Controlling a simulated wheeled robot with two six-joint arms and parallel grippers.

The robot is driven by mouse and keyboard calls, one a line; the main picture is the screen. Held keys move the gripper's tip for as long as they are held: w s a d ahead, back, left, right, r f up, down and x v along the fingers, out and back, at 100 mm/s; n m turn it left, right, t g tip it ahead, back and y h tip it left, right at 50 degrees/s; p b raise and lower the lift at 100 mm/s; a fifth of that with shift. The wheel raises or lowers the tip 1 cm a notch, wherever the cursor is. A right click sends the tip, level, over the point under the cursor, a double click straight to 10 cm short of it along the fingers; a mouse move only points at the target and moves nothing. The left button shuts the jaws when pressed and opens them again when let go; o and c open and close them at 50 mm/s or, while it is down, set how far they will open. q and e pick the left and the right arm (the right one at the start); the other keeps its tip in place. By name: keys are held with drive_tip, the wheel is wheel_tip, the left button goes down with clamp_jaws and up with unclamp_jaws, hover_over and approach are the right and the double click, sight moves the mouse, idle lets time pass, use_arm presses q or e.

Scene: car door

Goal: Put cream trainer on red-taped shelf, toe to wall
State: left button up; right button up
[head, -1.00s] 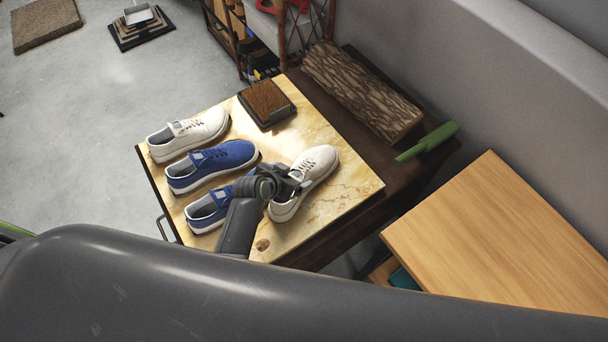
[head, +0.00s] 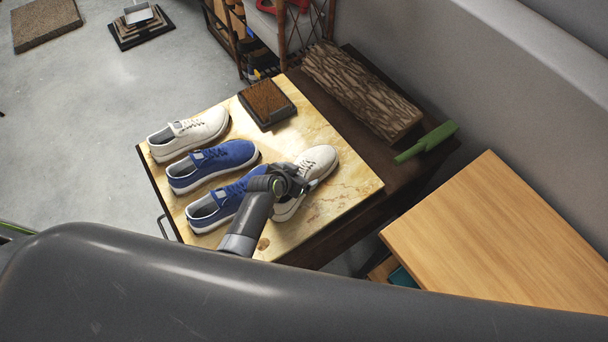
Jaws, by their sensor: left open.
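Two cream trainers lie on the light wooden board. One cream trainer (head: 190,133) is at the far left of the board. The other cream trainer (head: 318,164) is on the right side, its toe pointing to the upper right. My left gripper (head: 306,181) is open at this right-hand trainer, over its middle, and hides part of it. I cannot tell whether the fingers touch it. My right gripper is not in view.
Two blue trainers, one in the middle (head: 212,165) and one nearer (head: 224,203), lie between the cream ones. A brown brush block (head: 267,103) sits behind. A wooden table (head: 500,238) stands right.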

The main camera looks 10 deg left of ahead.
use_arm(q)
drive_tip(key=shift+c, duration=0.3)
drive_tip(key=c, duration=1.2)
drive_tip(key=shift+c, duration=0.5)
drive_tip(key=shift+r, duration=0.15)
